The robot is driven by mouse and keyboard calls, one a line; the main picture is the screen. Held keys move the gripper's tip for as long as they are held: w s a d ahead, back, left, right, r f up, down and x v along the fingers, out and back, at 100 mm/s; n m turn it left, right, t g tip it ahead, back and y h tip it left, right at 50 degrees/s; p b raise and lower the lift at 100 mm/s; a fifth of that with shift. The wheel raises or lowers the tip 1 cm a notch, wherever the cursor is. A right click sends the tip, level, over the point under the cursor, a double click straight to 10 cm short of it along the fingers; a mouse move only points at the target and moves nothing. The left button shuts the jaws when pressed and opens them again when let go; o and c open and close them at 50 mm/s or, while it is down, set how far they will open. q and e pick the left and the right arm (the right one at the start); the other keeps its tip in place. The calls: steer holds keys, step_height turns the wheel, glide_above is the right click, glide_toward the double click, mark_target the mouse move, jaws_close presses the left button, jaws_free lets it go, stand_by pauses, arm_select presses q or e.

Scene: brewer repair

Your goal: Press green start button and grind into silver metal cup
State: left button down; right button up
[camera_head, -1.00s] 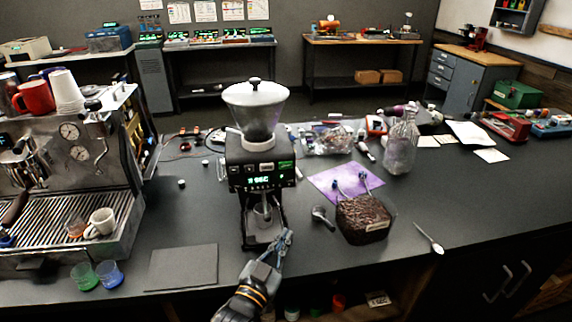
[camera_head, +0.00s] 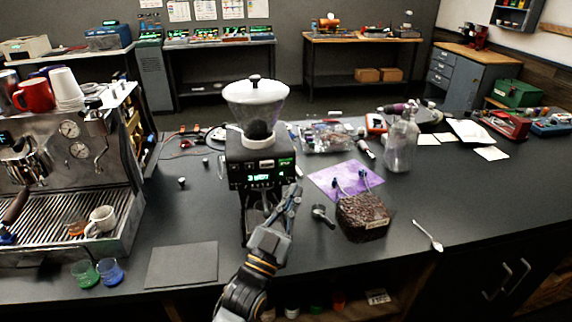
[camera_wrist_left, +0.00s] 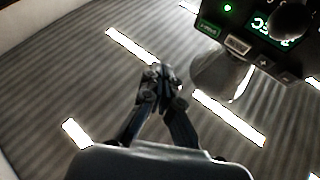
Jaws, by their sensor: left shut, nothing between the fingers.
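The black grinder (camera_head: 262,148) with a clear hopper (camera_head: 256,100) stands upright on the dark counter. Its front panel has a lit green display and a green button (camera_head: 286,162) at the right; the panel also fills the upper right of the left wrist view (camera_wrist_left: 262,45). My left gripper (camera_head: 294,192) is shut and empty, its fingertips just below the right end of the panel. In the left wrist view its closed fingertips (camera_wrist_left: 163,75) are apart from the panel. The silver metal cup is largely hidden behind my gripper under the grinder.
An espresso machine (camera_head: 70,150) stands at the left, with small green and blue cups (camera_head: 110,271) before it. A dark mat (camera_head: 182,265) lies left of the grinder. A bag of beans (camera_head: 363,218), a portafilter-like tool (camera_head: 322,214) and a spoon (camera_head: 428,236) lie to the right.

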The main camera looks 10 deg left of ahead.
mark_target(286, 162)
arm_select(q)
steer(key=shift+w+a+b, duration=0.35)
steer(key=shift+w+b, duration=0.15)
steer(key=shift+w, duration=0.75)
steer(key=shift+w+a+b, duration=0.4)
steer(key=shift+w+b, duration=0.1)
steer(key=shift+w, duration=0.75)
steer(key=shift+w+a+b, duration=0.35)
steer(key=shift+w+b, duration=0.15)
steer(key=shift+w, duration=0.75)
steer(key=shift+w+a, duration=0.1)
steer(key=shift+w, duration=0.3)
steer(key=shift+w+a+b, duration=0.1)
steer(key=shift+w+b, duration=0.25)
steer(key=shift+s+d+p, duration=0.2)
steer(key=shift+s+p, duration=0.25)
steer(key=shift+s, duration=0.35)
